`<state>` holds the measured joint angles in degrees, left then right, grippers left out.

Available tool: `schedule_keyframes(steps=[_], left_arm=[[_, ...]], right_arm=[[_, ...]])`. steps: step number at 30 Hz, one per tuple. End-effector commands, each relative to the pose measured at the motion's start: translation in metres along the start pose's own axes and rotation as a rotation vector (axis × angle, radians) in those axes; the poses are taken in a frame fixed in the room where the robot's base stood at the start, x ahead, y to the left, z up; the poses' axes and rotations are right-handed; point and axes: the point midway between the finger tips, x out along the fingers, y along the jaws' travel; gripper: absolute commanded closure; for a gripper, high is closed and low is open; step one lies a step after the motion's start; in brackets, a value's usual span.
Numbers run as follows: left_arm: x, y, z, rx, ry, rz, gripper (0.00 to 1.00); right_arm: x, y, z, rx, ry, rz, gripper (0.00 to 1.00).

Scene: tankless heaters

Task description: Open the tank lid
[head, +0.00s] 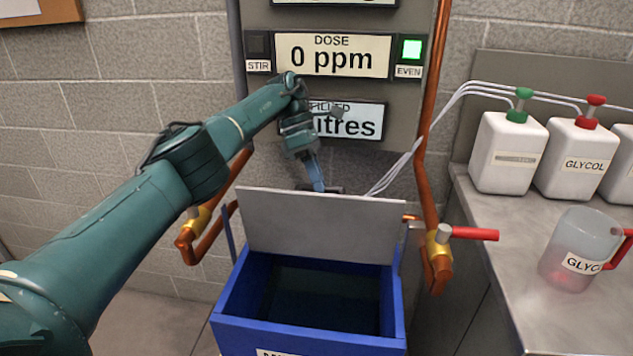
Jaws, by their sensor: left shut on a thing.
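The tank (225,312) is a blue open-topped box at the lower middle, with a dark inside. Its grey flat lid (320,225) stands raised, close to upright, along the tank's back edge, so the opening is uncovered. My left gripper (319,186) points down at the lid's top edge, its fingertips partly hidden behind the lid. It is shut on the lid, by a dark part that just shows behind the top edge, likely a handle. My right gripper is out of view.
A panel reading "0 ppm" (332,56) with a lit green EVEN lamp (411,49) hangs behind. Copper pipes flank the tank; a red-handled valve (470,233) is at right. The right counter bears white jugs (507,150) and a glycol pitcher (580,248).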

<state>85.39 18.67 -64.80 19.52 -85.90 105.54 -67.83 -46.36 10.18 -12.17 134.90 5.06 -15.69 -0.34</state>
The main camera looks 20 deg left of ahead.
Motion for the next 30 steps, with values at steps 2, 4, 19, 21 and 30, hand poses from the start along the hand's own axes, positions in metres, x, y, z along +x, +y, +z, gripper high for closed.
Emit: schedule_keyframes(steps=[2,4,19,21,30], left_arm=[[0.0109,0.0032,-0.0064,-0.013,0.016,-0.008,1.00],[0.0108,0.0035,-0.0063,-0.012,0.016,-0.008,1.00],[0.0097,0.0035,-0.0066,-0.013,0.016,-0.008,0.80],[0.0086,0.0032,-0.0059,-0.011,0.014,-0.008,0.75],[0.0056,0.0023,-0.0040,-0.007,0.008,-0.007,0.64]], right_arm=[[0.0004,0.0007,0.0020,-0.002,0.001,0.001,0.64],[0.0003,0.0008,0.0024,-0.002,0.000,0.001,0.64],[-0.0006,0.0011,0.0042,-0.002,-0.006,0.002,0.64],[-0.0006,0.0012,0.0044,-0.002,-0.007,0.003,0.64],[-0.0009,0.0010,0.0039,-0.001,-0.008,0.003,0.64]])
